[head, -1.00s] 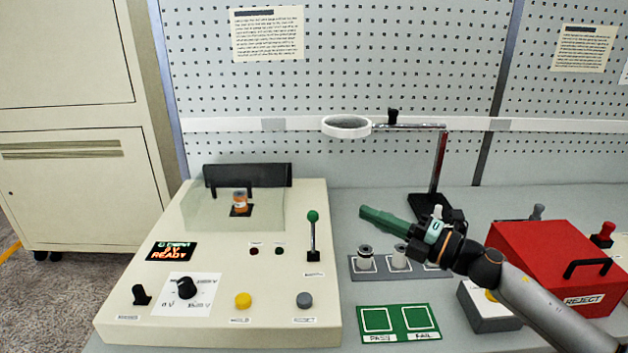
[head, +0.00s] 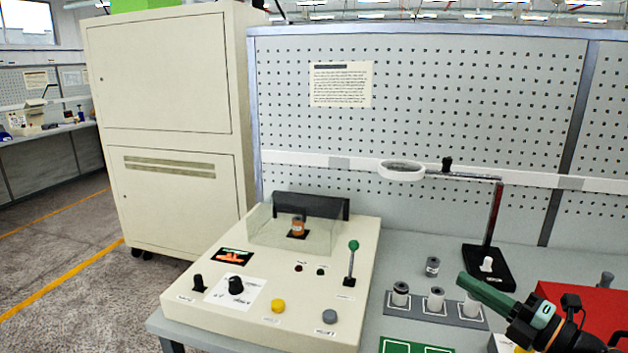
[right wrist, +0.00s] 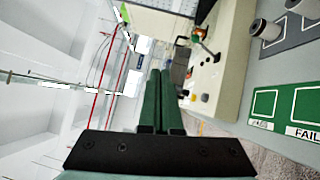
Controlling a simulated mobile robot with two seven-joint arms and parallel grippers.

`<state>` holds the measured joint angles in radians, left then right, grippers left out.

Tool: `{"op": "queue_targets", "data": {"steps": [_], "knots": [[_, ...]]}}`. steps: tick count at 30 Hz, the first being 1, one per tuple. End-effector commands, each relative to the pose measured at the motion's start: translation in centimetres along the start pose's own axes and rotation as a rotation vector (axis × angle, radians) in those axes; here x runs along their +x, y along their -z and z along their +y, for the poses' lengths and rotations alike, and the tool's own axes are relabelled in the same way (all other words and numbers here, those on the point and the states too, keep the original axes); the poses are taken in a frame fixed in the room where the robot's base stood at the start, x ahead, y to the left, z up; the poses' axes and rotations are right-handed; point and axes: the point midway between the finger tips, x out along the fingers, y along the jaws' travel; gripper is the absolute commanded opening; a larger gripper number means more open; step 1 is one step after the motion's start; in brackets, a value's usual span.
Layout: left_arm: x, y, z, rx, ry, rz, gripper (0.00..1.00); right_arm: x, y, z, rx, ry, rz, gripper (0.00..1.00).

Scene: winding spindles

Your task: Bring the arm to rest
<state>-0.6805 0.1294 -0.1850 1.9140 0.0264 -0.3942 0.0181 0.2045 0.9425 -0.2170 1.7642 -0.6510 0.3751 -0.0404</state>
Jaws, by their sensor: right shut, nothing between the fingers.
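My right gripper (head: 464,281) comes in from the lower right of the head view. Its green fingers are closed together with nothing between them, pointing left. It is above the bench, with its fingertips overlapping the right end of the spindle rack (head: 398,309) in the picture. In the right wrist view the gripper (right wrist: 160,75) shows as two green fingers side by side, touching. My left gripper is not in view.
A tester (head: 205,308) with knobs, buttons and a green-tipped lever stands left of the rack. One loose spindle (head: 432,266) stands behind the rack. A ring magnifier (head: 402,171) on a stand is behind, a red box (head: 575,296) at right. A cabinet (head: 160,70) stands left.

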Motion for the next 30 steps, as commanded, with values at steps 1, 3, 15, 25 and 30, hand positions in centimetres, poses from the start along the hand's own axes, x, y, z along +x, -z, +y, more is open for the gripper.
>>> {"op": "queue_targets", "data": {"steps": [1, 3, 15, 25, 30], "knots": [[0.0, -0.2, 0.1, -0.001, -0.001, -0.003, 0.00, 0.3, 0.9, -1.0, 0.093, -0.024, -0.064, 0.00], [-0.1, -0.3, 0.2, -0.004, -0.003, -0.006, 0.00, 0.2, 1.1, -1.9, 0.201, -0.044, -0.161, 0.00], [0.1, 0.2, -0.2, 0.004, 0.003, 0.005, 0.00, -7.2, 6.2, -13.5, 0.938, 0.113, -0.820, 0.00], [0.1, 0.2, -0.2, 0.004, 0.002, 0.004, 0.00, -16.6, 17.3, -20.4, 1.393, 0.487, -1.232, 0.00], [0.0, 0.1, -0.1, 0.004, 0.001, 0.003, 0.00, -19.8, 21.9, -21.1, 1.516, 0.641, -1.339, 0.00]]}}
